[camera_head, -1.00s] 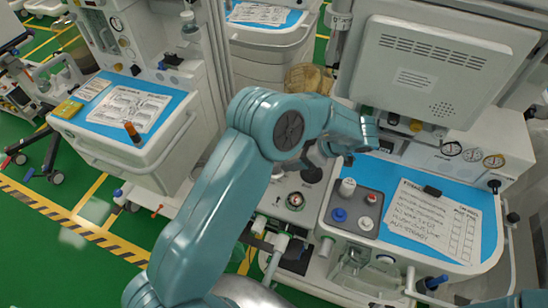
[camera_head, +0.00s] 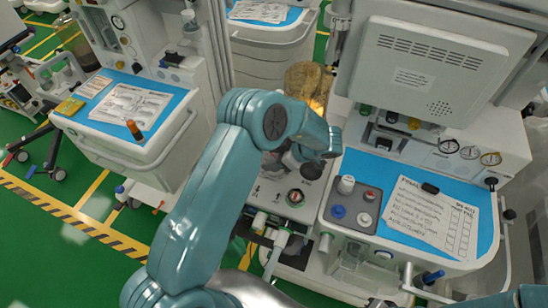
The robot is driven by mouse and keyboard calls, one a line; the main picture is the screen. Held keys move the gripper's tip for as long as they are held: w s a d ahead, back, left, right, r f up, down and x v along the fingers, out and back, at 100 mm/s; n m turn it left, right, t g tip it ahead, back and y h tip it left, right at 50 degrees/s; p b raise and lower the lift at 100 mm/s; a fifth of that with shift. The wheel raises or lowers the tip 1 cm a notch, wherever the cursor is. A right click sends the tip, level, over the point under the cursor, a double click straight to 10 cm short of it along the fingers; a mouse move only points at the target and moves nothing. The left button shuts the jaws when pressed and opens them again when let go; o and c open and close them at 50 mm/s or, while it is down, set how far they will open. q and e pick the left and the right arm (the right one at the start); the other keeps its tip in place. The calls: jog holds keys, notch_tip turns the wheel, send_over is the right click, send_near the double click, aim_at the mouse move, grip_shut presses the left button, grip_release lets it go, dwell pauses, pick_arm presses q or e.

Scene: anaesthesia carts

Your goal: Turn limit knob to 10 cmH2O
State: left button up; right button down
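A small round knob or gauge with a red centre and dark rim (camera_head: 295,197) sits on the light panel left of the near cart's blue worktop. I cannot read a scale or setting on it, and cannot tell surely that it is the limit knob. A dark round part (camera_head: 312,170) lies just behind it. My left gripper (camera_head: 298,160) hangs above the back of this panel, beyond the red-centred part and apart from it. My own wrist covers most of the gripper, so its fingers do not show clearly. My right gripper is out of view.
The near cart's blue worktop (camera_head: 382,168) holds a written sheet (camera_head: 432,213) and a grey tray (camera_head: 367,222) with small caps. A monitor back (camera_head: 440,75) rises behind it. A second cart (camera_head: 150,155) stands left. Hoses and fittings (camera_head: 275,240) crowd the panel's front.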

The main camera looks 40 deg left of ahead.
pick_arm(q)
jog(key=shift+n, duration=0.3)
jog(key=shift+n+g+p, duration=0.3)
jog(key=shift+n+g, duration=0.3)
jog(key=shift+n+g+h, duration=0.5)
jog(key=shift+n+g, duration=0.1)
jog(key=shift+n, duration=0.1)
jog(key=shift+n+g+h+b, duration=0.4)
jog(key=shift+n+g+h, duration=0.2)
jog(key=shift+n, duration=0.5)
jog(key=shift+n+g+h+b, duration=0.45)
jog(key=shift+n+g, duration=0.25)
jog(key=shift+n, duration=0.4)
jog(key=shift+s, duration=0.1)
jog(key=o, duration=1)
